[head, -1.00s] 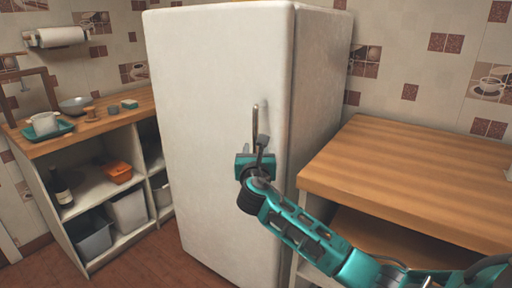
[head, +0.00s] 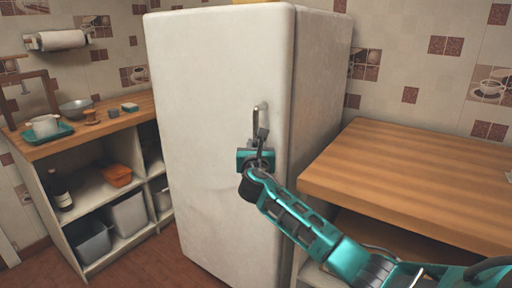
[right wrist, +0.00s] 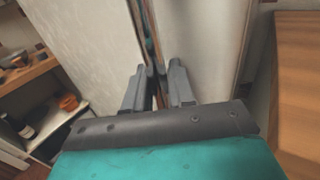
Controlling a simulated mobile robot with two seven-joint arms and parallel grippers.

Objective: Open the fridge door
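The white fridge (head: 210,110) stands in the middle of the head view, and its door looks shut. A vertical metal handle (head: 256,120) sits near the right edge of the door. My right gripper (head: 260,140) is at the lower part of this handle. In the right wrist view the two grey fingers (right wrist: 158,85) stand on either side of the shiny handle bar (right wrist: 146,35), close together on it. The palm hides the lower end of the bar. My left gripper is not in view.
An open shelf unit (head: 95,185) with bins, a bottle and dishes is on the left. Floor (head: 150,265) shows at the lower left.

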